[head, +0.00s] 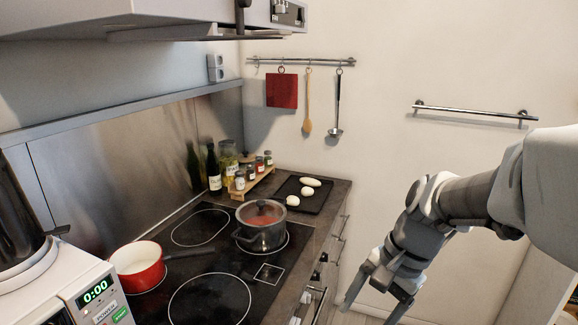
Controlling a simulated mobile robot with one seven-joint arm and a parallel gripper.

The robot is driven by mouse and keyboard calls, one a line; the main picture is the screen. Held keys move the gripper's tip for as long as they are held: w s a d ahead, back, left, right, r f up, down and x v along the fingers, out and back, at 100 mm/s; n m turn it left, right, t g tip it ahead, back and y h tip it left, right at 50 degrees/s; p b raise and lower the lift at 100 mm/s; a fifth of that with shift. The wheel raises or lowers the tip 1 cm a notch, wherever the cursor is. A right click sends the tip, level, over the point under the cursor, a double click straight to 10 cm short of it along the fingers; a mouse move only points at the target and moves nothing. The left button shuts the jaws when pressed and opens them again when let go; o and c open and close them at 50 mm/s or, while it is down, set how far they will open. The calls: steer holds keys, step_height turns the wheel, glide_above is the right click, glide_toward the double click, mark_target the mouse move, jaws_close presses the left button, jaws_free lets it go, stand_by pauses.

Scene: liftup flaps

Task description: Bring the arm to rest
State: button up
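My gripper (378,287) hangs at the lower right, pointing down and to the left, in front of the pale wall and to the right of the counter's front edge. Its two fingers look spread apart, with nothing visible between them. My arm comes in from the right edge, bent at the wrist. The gripper appears apart from the oven front and drawer handles in this view. The lower ends of the fingers are near the bottom edge of the picture.
A stove (211,299) carries a red pan (138,268) and a lidded pot (262,236). A dark tray (309,199) lies at the counter's far end. A microwave (83,300) stands at the lower left. A range hood (150,20) overhangs the stove. A wall rail (475,113) is behind my arm.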

steer(key=s+d+r+n+t+h+p, duration=0.1)
steer(key=s+r+n+t+h, duration=0.2)
steer(key=s+r+n+t, duration=0.2)
steer(key=shift+s+d+r+n+h+p, duration=0.2)
steer(key=shift+s+r+n+h+p, duration=0.15)
steer(key=shift+s+r+n, duration=1.7)
